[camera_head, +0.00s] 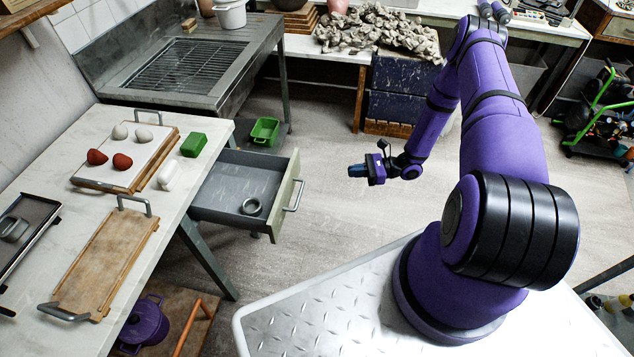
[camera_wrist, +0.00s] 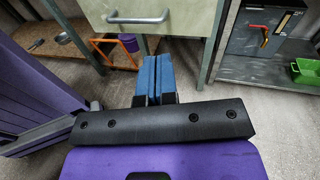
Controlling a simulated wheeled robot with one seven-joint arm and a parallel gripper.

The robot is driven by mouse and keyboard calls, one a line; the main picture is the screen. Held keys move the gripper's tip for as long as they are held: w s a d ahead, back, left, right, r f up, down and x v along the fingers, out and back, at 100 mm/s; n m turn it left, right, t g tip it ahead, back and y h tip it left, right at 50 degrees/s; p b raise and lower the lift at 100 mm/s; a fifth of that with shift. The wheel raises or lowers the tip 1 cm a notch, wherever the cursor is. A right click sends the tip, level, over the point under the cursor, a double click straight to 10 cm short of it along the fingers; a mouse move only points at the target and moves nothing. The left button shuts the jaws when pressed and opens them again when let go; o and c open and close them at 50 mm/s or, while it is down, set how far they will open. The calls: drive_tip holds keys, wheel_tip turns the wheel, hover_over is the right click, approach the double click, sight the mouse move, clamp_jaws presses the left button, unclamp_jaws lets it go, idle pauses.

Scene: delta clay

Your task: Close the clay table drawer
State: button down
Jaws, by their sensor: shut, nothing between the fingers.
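The clay table drawer (camera_head: 240,190) stands pulled open from the right side of the clay table (camera_head: 185,200) in the head view. A small grey ring-shaped item (camera_head: 251,206) lies inside it. Its pale front and metal handle (camera_head: 294,195) face right, toward my arm. My gripper (camera_head: 352,171) is to the right of the drawer front, apart from it, with blue fingers closed together and nothing between them. In the wrist view, the fingers (camera_wrist: 153,77) point toward the drawer front (camera_wrist: 180,14), and the handle (camera_wrist: 138,18) shows above the fingertips, left of them.
Trays, a board with red and white lumps (camera_head: 124,160), and a green block (camera_head: 194,145) lie on the clay table. A metal sink unit (camera_head: 190,65) stands behind it. A purple pot (camera_head: 145,320) sits below. The floor between drawer and gripper is clear.

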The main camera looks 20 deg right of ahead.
drive_tip(key=w+a+f, duration=0.1)
drive_tip(key=w+a, duration=0.1)
drive_tip(key=a, duration=0.4)
drive_tip(key=w+a+f+m+t, duration=0.1)
drive_tip(key=w+a+f, duration=0.1)
drive_tip(key=a, duration=0.4)
drive_tip(key=shift+w+a+f, duration=0.25)
drive_tip(key=shift+a+f, duration=0.05)
drive_tip(key=shift+a, duration=0.1)
hover_over(240, 178)
drive_tip(key=d, duration=0.1)
drive_tip(key=shift+s+d, duration=0.1)
drive_tip(key=shift+s, duration=0.25)
drive_tip(key=shift+w+a+r, duration=0.1)
drive_tip(key=shift+w+a, duration=0.35)
drive_tip(key=shift+a, duration=0.25)
drive_tip(key=shift+r, duration=0.1)
